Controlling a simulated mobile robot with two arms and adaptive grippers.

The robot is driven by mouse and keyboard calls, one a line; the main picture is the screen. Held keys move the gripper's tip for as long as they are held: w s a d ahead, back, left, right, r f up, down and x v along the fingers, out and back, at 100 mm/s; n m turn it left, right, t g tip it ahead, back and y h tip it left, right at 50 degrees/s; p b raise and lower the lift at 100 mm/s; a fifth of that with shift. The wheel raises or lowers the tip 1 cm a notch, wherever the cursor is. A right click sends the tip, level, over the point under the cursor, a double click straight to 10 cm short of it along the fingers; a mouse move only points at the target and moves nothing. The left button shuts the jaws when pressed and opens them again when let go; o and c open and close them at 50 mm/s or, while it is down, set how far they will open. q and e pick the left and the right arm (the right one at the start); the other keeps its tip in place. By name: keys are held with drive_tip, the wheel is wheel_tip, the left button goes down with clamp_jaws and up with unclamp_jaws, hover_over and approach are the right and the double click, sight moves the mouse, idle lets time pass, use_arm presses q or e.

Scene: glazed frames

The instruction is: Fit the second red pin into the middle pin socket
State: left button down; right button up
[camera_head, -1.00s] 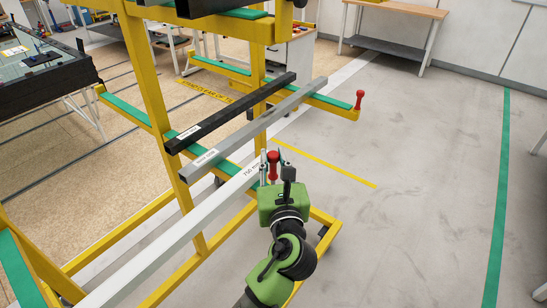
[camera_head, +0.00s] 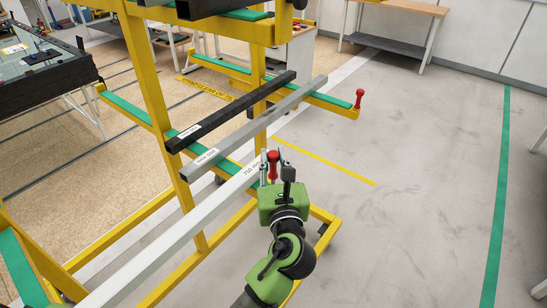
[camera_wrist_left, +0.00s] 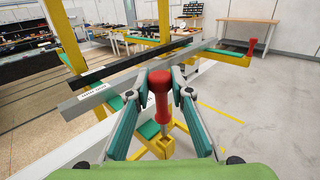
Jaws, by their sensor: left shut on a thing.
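A red pin (camera_head: 273,160) with a rounded head stands upright between the fingers of my left gripper (camera_head: 276,170). The wrist view also shows this pin (camera_wrist_left: 159,95) and the fingers of the gripper (camera_wrist_left: 160,84) shut on it. Below it is the end of a yellow rack arm (camera_wrist_left: 160,148). The pin's lower tip and the socket are hard to make out, so I cannot tell whether it is seated. Another red pin (camera_head: 360,97) stands upright at the end of a farther, higher rack arm (camera_head: 333,104). My right gripper is not in view.
A black bar (camera_head: 230,112), a grey bar (camera_head: 255,125) and a white bar (camera_head: 170,240) lie across the rack's green-topped arms, left of the gripper. A yellow post (camera_head: 150,95) rises at left. The floor (camera_head: 420,200) at right is clear.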

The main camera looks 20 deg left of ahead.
sight(274, 176)
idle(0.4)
use_arm(q)
drive_tip(key=shift+p, duration=0.45)
drive_tip(key=shift+f+b, duration=1.7)
drive_tip(key=shift+f, duration=1.15)
drive_tip(key=c, duration=1.7)
unclamp_jaws()
drive_tip(key=v, duration=1.2)
drive_tip(key=shift+r, duration=0.1)
